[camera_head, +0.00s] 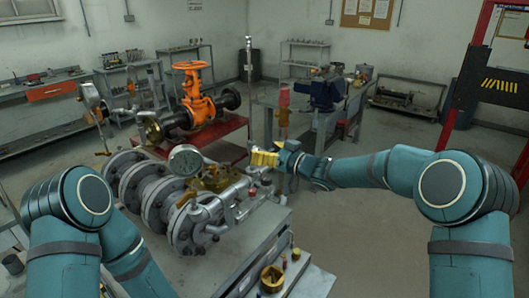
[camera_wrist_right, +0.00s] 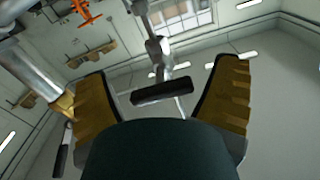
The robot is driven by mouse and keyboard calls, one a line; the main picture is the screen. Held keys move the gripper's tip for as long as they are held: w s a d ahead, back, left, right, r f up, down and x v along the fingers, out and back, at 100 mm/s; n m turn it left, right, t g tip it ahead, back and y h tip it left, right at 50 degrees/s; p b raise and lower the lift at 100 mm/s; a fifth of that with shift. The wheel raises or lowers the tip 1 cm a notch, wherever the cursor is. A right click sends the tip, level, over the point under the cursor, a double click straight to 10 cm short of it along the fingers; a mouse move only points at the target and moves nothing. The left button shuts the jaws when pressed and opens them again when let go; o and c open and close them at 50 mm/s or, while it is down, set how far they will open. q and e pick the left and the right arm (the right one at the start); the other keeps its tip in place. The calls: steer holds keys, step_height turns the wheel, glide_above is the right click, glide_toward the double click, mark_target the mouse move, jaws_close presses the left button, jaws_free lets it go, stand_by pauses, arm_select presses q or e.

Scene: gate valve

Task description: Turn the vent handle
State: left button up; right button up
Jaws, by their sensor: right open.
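A dark bar handle (camera_wrist_right: 162,92) on a metal stem, which looks like the vent handle, shows in the right wrist view. It lies between the two yellow-padded fingers of my right gripper (camera_wrist_right: 168,75), with space on both sides. The gripper is open. In the head view my right gripper (camera_head: 262,158) is beside the right end of the flanged valve assembly (camera_head: 190,205), close to its silver piping. The vent handle cannot be made out there, near the gripper. My left arm shows at the lower left, but its gripper is out of view.
A round gauge (camera_head: 186,161) stands on the assembly, left of my right gripper. A red-topped post (camera_head: 284,100) rises just behind the gripper. An orange valve (camera_head: 196,95) sits on a red stand farther back. The floor to the right is open.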

steer(key=c, duration=1.3)
steer(key=n+b, duration=0.3)
steer(key=n, duration=0.2)
steer(key=shift+f+n, duration=0.1)
steer(key=shift+n, duration=0.3)
steer(key=n+b, duration=0.4)
steer(key=n, duration=0.3)
steer(key=shift+n+b, duration=0.85)
steer(key=shift+n, duration=1.05)
